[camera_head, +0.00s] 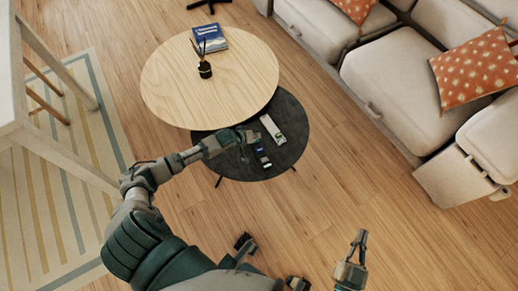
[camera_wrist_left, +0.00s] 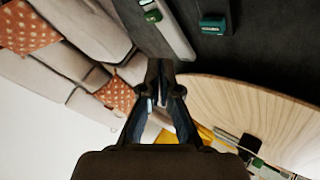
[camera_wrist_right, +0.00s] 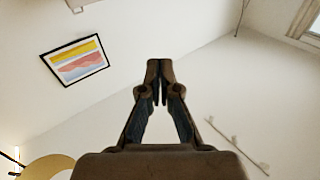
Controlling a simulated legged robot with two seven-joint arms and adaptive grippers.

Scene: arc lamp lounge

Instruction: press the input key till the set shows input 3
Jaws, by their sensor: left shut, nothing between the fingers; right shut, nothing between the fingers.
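A long pale bar-shaped object (camera_head: 272,129) lies on the dark round table (camera_head: 296,112); in the left wrist view the pale bar (camera_wrist_left: 172,32) has a green part near its top. My left gripper (camera_head: 245,143) is shut and empty over the dark table, just left of the bar; in the left wrist view its fingertips (camera_wrist_left: 160,68) are together. My right gripper (camera_head: 361,238) is shut and empty over the floor; its fingertips (camera_wrist_right: 160,68) touch in the right wrist view. No screen and no readable input key shows in any view.
Small dark items (camera_head: 263,160) lie on the dark table; a teal-green one (camera_wrist_left: 213,24) shows in the left wrist view. The higher wooden table (camera_head: 165,85) holds a blue book (camera_head: 209,39) and a dark reed vase (camera_head: 205,70). A pale sofa (camera_head: 390,75) stands right.

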